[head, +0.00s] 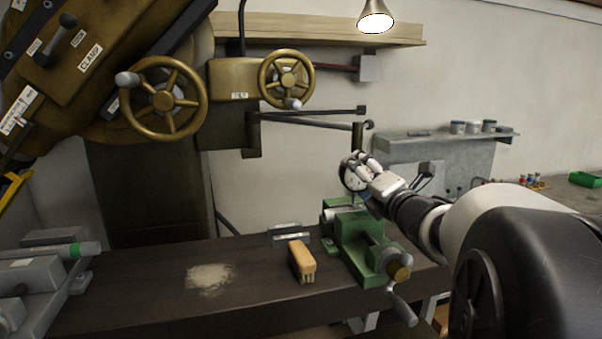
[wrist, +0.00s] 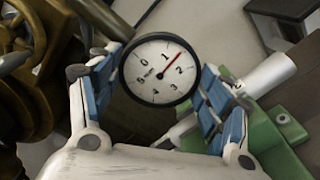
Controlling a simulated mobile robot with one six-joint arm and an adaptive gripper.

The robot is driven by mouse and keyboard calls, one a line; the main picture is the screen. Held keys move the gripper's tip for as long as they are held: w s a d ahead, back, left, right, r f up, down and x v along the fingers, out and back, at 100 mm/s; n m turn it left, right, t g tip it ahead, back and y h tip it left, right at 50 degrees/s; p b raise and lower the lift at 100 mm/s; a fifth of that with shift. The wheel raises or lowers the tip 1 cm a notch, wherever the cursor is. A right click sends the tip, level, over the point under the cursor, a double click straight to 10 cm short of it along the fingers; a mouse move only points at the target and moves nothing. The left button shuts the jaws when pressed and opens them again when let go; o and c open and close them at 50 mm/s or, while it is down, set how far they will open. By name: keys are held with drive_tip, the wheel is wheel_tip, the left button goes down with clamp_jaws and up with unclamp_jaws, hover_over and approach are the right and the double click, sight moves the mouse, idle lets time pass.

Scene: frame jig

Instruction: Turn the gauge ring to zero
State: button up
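The dial gauge (head: 352,178) hangs above the green vise in the head view, partly covered by my fingers. In the wrist view the gauge (wrist: 158,72) has a white face, black ring and digits. Its red needle points to the upper right, between 1 and 2; the 0 sits to the upper left. My gripper (head: 362,160) is open, with its blue-padded fingers on either side of the gauge ring in the wrist view (wrist: 161,64). The left finger looks close to the ring; a gap shows at the right. I cannot tell whether either touches.
The green vise (head: 352,244) stands below the gauge on the dark bench (head: 130,275). A brush (head: 301,261) lies left of the vise, and pale dust (head: 210,278) farther left. A brown machine with handwheels (head: 165,98) rises at the left. A grey shelf (head: 440,148) is behind.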

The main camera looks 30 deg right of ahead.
drive_tip(key=shift+c, duration=0.6)
drive_tip(key=m+p, duration=0.2)
drive_tip(key=m, duration=0.1)
drive_tip(key=shift+m, duration=0.4)
drive_tip(key=m+p, duration=0.3)
drive_tip(key=m, duration=0.2)
drive_tip(key=shift+m+p, duration=0.3)
drive_tip(key=shift+p, duration=0.05)
drive_tip(key=m+p, duration=0.4)
drive_tip(key=m, duration=0.2)
drive_tip(key=shift+m, duration=0.4)
drive_tip(key=o, duration=0.5)
